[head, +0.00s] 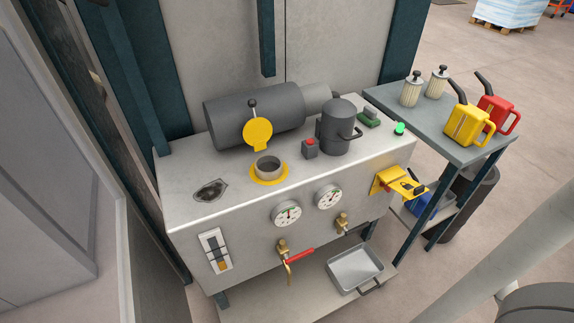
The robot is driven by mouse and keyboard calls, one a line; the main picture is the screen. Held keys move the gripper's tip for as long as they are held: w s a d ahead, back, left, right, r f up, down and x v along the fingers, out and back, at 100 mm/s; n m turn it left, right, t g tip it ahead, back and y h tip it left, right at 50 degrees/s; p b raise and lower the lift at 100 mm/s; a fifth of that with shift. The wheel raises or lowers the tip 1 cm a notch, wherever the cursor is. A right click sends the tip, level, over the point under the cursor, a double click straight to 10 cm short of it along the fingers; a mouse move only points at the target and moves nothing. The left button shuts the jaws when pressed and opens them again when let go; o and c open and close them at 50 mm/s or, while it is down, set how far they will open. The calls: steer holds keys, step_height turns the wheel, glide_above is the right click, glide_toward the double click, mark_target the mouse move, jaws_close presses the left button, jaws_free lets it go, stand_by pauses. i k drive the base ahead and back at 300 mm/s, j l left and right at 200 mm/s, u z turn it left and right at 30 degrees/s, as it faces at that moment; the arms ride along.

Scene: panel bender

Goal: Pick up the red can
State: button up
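The red can (498,112) stands upright at the right end of the grey side table (425,122). It has a dark spout tilted up to the left and a loop handle on its right. A yellow can (466,126) of similar shape stands directly in front of it and hides part of its lower left side. My gripper does not show in the head view.
Two pale filter cylinders (411,91) stand on the side table left of the cans. A metal cabinet (210,243) with gauges, valves and a dark motor (257,112) adjoins the table's left. A dark bin (470,205) stands below the table. Floor right of the table looks open.

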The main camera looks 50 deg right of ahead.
mark_target(499, 109)
steer(key=z, duration=0.45)
steer(key=l+z, duration=0.1)
steer(key=z, duration=0.3)
steer(key=i+z, duration=0.1)
steer(key=z, duration=0.35)
steer(key=l+z, duration=0.1)
steer(key=z, duration=0.35)
steer(key=i+z, duration=0.1)
steer(key=z, duration=0.35)
